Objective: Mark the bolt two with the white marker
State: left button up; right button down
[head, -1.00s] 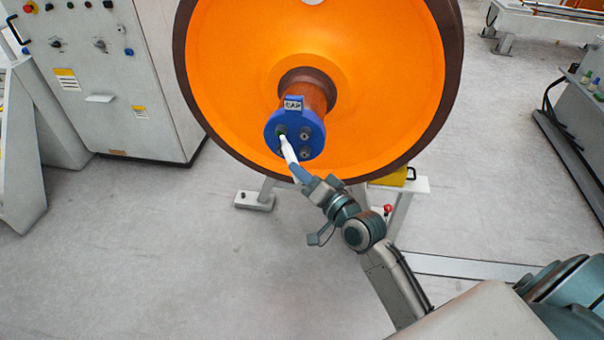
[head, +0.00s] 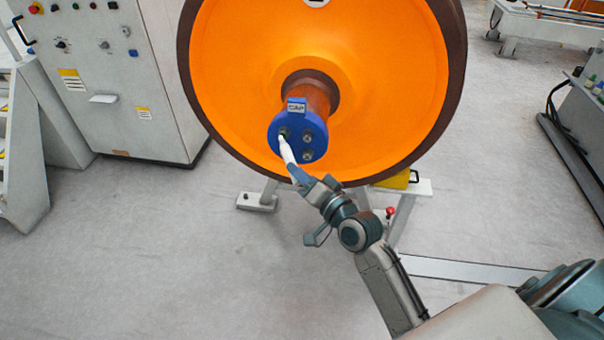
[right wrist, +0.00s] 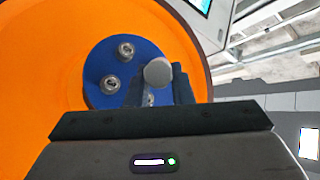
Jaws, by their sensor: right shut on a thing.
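A blue round end cap (head: 296,145) with several bolts sits on the orange wheel's hub. The white marker (head: 287,153) is in my right gripper (head: 299,178), which is shut on it. The marker's tip is at or very close to the left bolt (head: 284,131) of the cap; I cannot tell if it touches. In the right wrist view, the marker's round grey end (right wrist: 158,72) stands between the two dark fingers and hides part of the cap. Two bolts (right wrist: 126,51) show clearly there. No number for bolt two is legible. My left gripper is out of view.
The large orange wheel (head: 380,70) with a dark rim fills the upper middle. A grey control cabinet (head: 110,85) and steps (head: 25,140) stand at left. A yellow block (head: 394,180) lies on the stand below the wheel. The floor at left is clear.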

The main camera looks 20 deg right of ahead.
jog(key=shift+s+d+f, duration=0.15)
jog(key=shift+s+d, duration=0.15)
jog(key=shift+d, duration=0.15)
dwell(0.7)
jog(key=shift+s+d, duration=0.1)
jog(key=shift+d, duration=0.05)
jog(key=shift+w+a, duration=0.35)
jog(key=shift+a, duration=0.15)
dwell(0.5)
jog(key=shift+w+a, duration=0.1)
jog(key=shift+a, duration=0.1)
jog(key=s+a+b, duration=0.1)
jog(key=s+a, duration=0.3)
jog(key=s, duration=0.2)
dwell(0.6)
dwell(0.4)
